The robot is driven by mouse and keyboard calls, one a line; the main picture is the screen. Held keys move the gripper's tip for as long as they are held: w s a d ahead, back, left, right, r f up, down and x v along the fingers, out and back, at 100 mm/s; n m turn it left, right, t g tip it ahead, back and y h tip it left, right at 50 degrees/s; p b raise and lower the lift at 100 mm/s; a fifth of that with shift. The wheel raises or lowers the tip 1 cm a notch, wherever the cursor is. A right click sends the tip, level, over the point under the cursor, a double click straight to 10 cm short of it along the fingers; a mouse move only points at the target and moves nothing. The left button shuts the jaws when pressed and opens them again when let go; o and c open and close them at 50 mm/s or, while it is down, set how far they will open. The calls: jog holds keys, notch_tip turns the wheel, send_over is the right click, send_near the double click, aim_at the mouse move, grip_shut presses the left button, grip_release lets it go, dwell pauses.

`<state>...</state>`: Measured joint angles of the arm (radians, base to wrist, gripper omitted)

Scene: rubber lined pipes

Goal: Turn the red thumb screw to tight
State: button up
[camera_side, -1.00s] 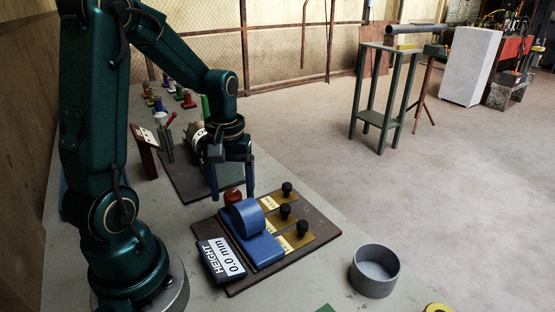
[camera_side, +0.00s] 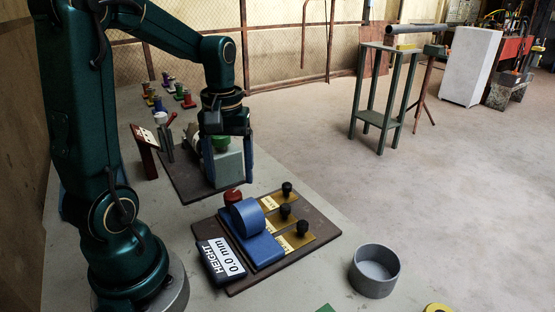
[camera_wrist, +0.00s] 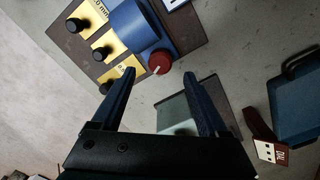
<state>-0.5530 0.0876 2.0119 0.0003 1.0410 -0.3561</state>
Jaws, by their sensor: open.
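The red thumb screw (camera_side: 232,195) sits at the far end of a blue height gauge (camera_side: 262,250) on a dark base plate. In the wrist view the red screw (camera_wrist: 159,62) shows a pale line on its cap, just beyond the fingertips. The gauge display (camera_side: 222,262) reads HEIGHT 0.0 mm. My gripper (camera_side: 230,182) points down with its fingers apart and empty, above and just behind the screw in the side view. In the wrist view my gripper (camera_wrist: 160,74) is open, with the screw near the line between its fingers.
Several black knobs (camera_side: 287,189) on brass plates stand beside the gauge. A grey block (camera_side: 230,165) with a green knob (camera_side: 221,143) stands behind my fingers. A grey bowl (camera_side: 375,270) is at front right. Several small coloured pieces (camera_side: 188,100) stand at the back.

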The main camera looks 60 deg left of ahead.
aim_at(232, 193)
jog(key=n, duration=0.3)
jog(key=shift+f, duration=2.5)
grip_shut()
